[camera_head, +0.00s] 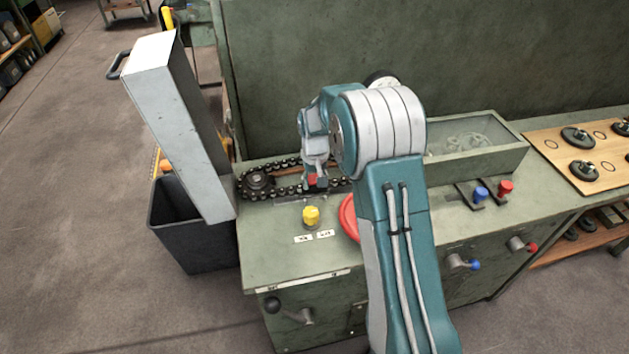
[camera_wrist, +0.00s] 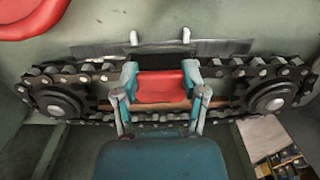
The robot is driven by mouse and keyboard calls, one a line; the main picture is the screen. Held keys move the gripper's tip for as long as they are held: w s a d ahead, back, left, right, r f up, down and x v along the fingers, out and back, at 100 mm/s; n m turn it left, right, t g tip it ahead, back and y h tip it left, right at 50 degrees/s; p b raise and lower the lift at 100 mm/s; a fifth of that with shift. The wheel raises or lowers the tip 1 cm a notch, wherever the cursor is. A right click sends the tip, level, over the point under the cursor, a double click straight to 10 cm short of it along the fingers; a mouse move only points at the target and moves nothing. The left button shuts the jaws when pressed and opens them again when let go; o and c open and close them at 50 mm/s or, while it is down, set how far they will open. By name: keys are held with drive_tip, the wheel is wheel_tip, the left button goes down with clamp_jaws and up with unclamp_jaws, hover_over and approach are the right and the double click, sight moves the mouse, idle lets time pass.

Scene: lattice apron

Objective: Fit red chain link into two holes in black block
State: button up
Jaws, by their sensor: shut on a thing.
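The red chain link (camera_head: 313,180) is between the fingers of my gripper (camera_head: 316,182), down at a black roller chain on the green workbench. In the wrist view my gripper (camera_wrist: 163,84) is shut on the red link (camera_wrist: 161,90), one finger at each end. The link lies over the middle of the chain (camera_wrist: 98,69), between two dark sprockets. The left sprocket in the head view (camera_head: 257,180) is in plain sight; my arm hides the chain's right part there. I cannot pick out a separate black block or its holes; the link's underside is hidden.
A grey metal panel (camera_head: 172,120) rises left of the bench, by a dark bin (camera_head: 192,243). A yellow knob (camera_head: 310,215) and a red disc (camera_head: 348,217) sit in front of the chain. A glass-topped trough (camera_head: 480,165) and wooden board (camera_head: 567,158) are right.

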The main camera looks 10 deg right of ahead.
drive_tip(key=shift+f, duration=0.95)
idle(1.4)
drive_tip(key=o, duration=1.3)
drive_tip(key=shift+o, duration=0.3)
drive_tip(key=shift+r, duration=4.25)
